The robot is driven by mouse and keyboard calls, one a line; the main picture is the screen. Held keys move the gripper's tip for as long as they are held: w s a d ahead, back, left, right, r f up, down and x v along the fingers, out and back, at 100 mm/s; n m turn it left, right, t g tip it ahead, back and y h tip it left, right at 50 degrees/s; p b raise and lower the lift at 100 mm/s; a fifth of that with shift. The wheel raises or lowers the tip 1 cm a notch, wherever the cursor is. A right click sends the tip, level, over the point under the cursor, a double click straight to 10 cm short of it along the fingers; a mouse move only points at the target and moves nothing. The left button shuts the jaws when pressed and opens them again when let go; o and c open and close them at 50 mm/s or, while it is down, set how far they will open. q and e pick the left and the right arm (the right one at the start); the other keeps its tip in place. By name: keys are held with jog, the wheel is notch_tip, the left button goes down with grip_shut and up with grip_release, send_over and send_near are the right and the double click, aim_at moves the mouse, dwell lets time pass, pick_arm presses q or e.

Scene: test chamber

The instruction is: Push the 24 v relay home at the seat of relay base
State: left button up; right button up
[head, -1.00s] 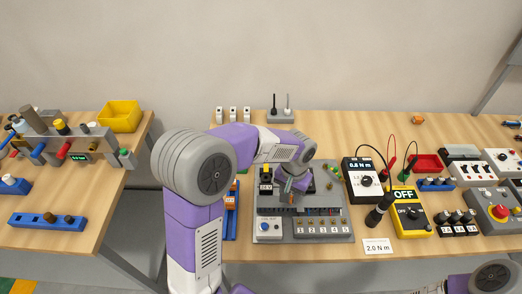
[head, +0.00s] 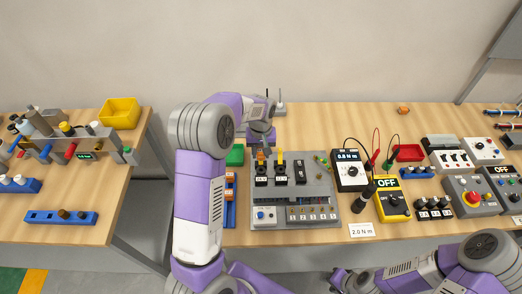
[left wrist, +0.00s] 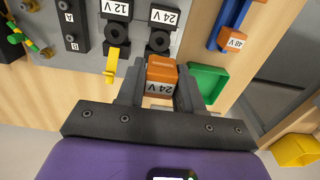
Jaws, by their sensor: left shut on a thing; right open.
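My left gripper (left wrist: 160,88) is shut on the orange 24 V relay (left wrist: 162,72); its label faces the left wrist camera. In the head view the relay (head: 261,156) shows under my left gripper (head: 261,142), at the back left of the grey panel. The black relay base marked 24 V (left wrist: 160,38) lies just beyond the relay; it also shows in the head view (head: 261,178). I cannot tell whether the relay touches its seat. A yellow lever (left wrist: 112,65) stands at the neighbouring 12 V base (left wrist: 117,32). My right gripper (head: 340,281) is open, low at the front.
The grey panel (head: 322,215) carries the bases, a dial and several terminals. A green tray (head: 235,156) and a blue rail (head: 230,212) stand at its left. A torque meter (head: 350,172) and a yellow meter (head: 392,207) stand at its right.

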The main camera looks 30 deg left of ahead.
pick_arm(q)
jog(key=shift+f+b, duration=2.05)
jog(key=shift+f, duration=0.85)
jog(key=shift+f+b, duration=0.7)
jog(key=shift+f, duration=0.45)
jog(key=o, duration=1.1)
jog(key=shift+o, duration=0.2)
notch_tip(320, 180, up, 8)
jog(key=shift+f+p, duration=0.15)
jog(key=shift+p, duration=0.15)
jog(key=shift+f, duration=0.1)
